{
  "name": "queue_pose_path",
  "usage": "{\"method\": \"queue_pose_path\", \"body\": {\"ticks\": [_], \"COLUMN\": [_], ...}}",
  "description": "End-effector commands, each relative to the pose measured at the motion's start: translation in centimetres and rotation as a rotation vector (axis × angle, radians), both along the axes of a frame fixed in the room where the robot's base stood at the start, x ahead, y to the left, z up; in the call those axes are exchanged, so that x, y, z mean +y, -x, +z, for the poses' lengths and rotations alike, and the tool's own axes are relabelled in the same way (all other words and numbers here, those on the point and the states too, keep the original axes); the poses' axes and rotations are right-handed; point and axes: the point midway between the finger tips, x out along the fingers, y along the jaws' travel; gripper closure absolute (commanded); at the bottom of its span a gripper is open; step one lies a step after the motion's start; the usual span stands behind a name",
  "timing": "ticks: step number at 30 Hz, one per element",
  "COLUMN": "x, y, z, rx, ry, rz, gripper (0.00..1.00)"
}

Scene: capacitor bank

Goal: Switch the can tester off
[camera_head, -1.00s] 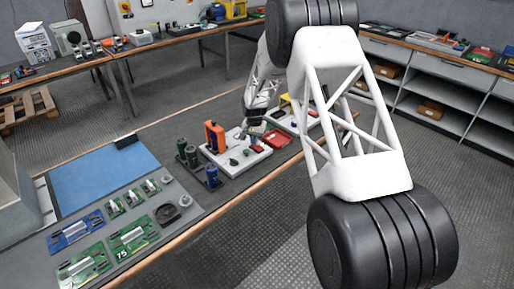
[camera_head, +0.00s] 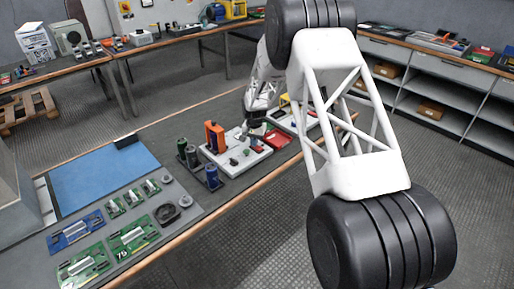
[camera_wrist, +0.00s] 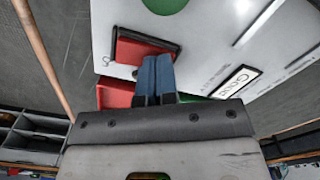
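The can tester's white top (camera_wrist: 215,45) fills the upper part of the wrist view. On it is a red rocker switch (camera_wrist: 135,55) in a dark frame, with small lettering beside it. A green round part (camera_wrist: 165,4) is at the top edge, and a framed label reading "Good" (camera_wrist: 235,80) is to the right. My gripper (camera_wrist: 157,60) has its two blue fingers together, with nothing seen between them. Its tips are over or at the switch's right side; I cannot tell whether they touch. In the head view the white tester (camera_head: 240,163) is on the bench below my gripper (camera_head: 254,134).
A red tray (camera_head: 278,140) lies just right of my gripper. An orange upright block (camera_head: 214,137) stands on the tester's left, with dark cylinders (camera_head: 211,176) beside it. A blue mat (camera_head: 100,180) and several circuit boards (camera_head: 131,238) lie at the left.

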Motion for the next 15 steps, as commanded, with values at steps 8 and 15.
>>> {"method": "queue_pose_path", "body": {"ticks": [8,15], "x": [0.0,0.0], "y": [0.0,0.0], "z": [-0.1,1.0], "rx": [0.001,0.001], "ry": [0.001,0.001], "rz": [0.000,0.000], "gripper": [1.00,1.00]}}
